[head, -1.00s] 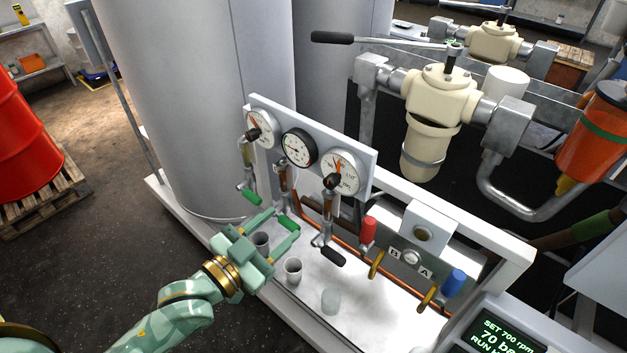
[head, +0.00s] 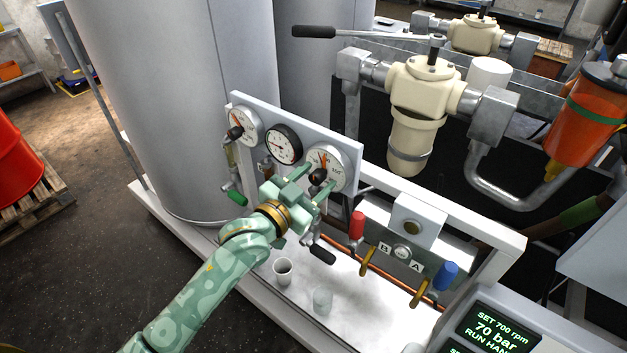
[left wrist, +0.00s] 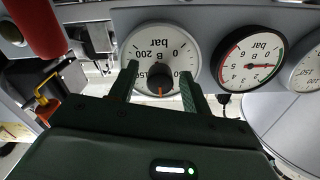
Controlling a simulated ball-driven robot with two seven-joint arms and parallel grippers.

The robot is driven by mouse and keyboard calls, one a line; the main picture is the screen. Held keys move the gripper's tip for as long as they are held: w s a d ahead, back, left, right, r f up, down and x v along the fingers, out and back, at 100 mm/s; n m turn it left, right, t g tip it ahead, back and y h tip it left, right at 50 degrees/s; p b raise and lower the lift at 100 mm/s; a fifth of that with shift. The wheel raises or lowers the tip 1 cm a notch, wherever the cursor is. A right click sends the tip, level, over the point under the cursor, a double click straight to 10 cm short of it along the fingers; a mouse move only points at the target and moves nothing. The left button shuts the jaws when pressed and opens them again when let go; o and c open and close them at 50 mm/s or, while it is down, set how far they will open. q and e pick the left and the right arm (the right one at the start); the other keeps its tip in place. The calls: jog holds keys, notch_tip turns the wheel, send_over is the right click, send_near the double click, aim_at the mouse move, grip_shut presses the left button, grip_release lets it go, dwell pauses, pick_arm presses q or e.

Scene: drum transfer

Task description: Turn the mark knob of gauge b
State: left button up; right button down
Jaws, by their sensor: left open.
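Gauge b (head: 340,160) is the white round dial at the right end of the gauge panel. In the left wrist view it appears upside down, with a B on its face (left wrist: 159,43). My left gripper (head: 315,183) is open in front of the dial. In the left wrist view its fingers (left wrist: 159,75) stand on either side of the knob, apparently with small gaps. Contact cannot be told. My right gripper is out of view.
A dark-rimmed gauge (head: 283,145) and another white gauge (head: 246,126) share the panel (head: 350,150). A black-handled valve (head: 322,254) hangs below, near my gripper. Cups (head: 283,271) stand on the white bench. A red knob (head: 357,226) is to the right.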

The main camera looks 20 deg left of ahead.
pick_arm(q)
jog(key=c, duration=1)
jog(key=shift+r+p, duration=0.15)
jog(key=shift+p, duration=0.2)
jog(key=n+p, duration=0.2)
jog(key=p, duration=0.1)
jog(key=n+p, duration=0.2)
jog(key=p, duration=0.1)
jog(key=shift+r+n, duration=0.2)
jog(key=shift+n, duration=0.1)
jog(key=shift+f+n, duration=0.25)
jog(key=shift+n, duration=0.25)
jog(key=shift+f, duration=0.1)
jog(key=o, duration=1)
jog(key=shift+s, duration=0.15)
